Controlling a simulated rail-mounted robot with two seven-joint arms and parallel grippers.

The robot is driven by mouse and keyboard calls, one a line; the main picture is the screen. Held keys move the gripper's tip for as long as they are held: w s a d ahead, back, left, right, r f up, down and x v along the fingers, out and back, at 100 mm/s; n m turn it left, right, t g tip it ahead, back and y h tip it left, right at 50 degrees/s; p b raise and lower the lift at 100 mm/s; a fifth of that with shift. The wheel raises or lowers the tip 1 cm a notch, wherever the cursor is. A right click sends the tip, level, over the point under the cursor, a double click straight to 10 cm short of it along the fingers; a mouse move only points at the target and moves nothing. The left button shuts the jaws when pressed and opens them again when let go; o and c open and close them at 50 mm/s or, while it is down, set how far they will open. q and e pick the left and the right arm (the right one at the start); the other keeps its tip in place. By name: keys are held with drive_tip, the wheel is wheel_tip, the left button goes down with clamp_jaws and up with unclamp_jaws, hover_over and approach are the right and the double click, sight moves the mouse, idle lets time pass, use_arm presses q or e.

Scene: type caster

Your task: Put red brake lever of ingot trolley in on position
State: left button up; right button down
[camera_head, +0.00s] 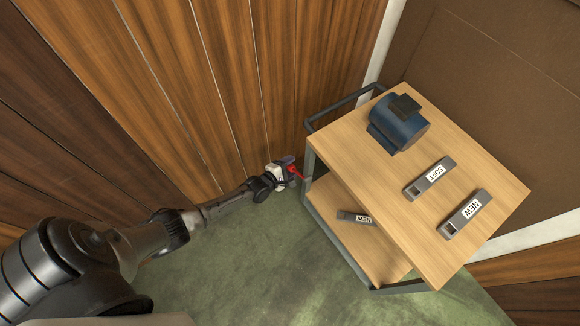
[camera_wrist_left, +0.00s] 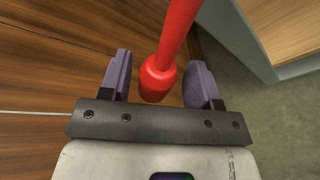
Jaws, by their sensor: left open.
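The ingot trolley (camera_head: 440,258) has a wooden top and a grey metal frame, and stands right of centre in the head view. Its red brake lever (camera_head: 295,174) shows as a small red piece at the trolley's left side. In the left wrist view the red lever (camera_wrist_left: 172,48) is a rod with a rounded end, lying between the two purple fingers. My left gripper (camera_head: 291,168) is at the lever; it also shows in the left wrist view (camera_wrist_left: 160,82), open around the lever's end. Contact with the fingers cannot be told. My right gripper is out of view.
On the trolley top sit a blue motor-like object (camera_head: 397,124), an ingot marked SOFT (camera_head: 430,178) and one marked NEW (camera_head: 464,213). Another NEW ingot (camera_head: 355,217) lies on the lower shelf. A wooden wall (camera_head: 190,80) stands close behind the gripper. Green floor (camera_head: 240,265) is clear.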

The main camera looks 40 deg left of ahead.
use_arm(q)
drive_tip(key=shift+r, duration=0.1)
drive_tip(key=shift+s+r, duration=0.1)
drive_tip(key=shift+s, duration=0.05)
drive_tip(key=p+v, duration=0.6)
drive_tip(key=v, duration=0.7)
drive_tip(key=shift+s+p, duration=0.2)
drive_tip(key=shift+p, duration=0.1)
